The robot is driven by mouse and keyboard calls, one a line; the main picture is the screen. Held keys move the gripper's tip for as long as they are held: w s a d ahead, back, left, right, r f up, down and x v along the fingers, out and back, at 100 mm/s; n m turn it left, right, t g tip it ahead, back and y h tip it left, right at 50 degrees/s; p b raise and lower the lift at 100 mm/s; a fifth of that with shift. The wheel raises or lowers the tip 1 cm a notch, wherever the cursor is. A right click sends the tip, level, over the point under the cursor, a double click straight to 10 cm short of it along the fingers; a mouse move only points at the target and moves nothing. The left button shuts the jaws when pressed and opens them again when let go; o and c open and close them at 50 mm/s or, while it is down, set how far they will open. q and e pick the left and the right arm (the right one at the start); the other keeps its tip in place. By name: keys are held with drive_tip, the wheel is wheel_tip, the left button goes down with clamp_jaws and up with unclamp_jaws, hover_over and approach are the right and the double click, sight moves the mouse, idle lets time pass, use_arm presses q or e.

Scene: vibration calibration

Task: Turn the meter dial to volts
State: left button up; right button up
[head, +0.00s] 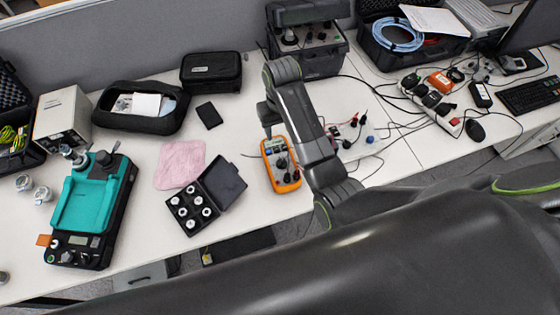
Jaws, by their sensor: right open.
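The orange multimeter (292,186) lies on the white table near its front edge, below the middle of the picture's back wall. Its round dark dial (281,163) shows on its face; the dial's setting is too small to read. My right arm reaches in from the right and passes along the meter's right side. My right gripper (267,129) is open, over the meter's top end and beyond the dial in the picture. It appears empty, and I cannot tell how high it is above the meter. My left gripper is out of view.
An open black case (230,180) with several white-topped parts and a pink cloth (177,166) lie left of the meter. A teal and black device (85,205) stands further left. Cables and a power strip (432,103) lie to the right. A black instrument case (318,62) stands behind.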

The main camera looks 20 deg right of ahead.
sight(280, 164)
drive_tip(key=f+m, duration=0.3)
drive_tip(key=f, duration=0.2)
drive_tip(key=f+m+b, duration=0.1)
drive_tip(key=f+m, duration=0.1)
drive_tip(key=f, duration=0.4)
drive_tip(key=f+m+b, duration=0.1)
drive_tip(key=f+m, duration=0.2)
drive_tip(key=f, duration=0.3)
drive_tip(key=shift+s+a+f+m, duration=0.2)
drive_tip(key=shift+s+m, duration=0.05)
drive_tip(key=shift+m, duration=0.05)
drive_tip(key=c, duration=1)
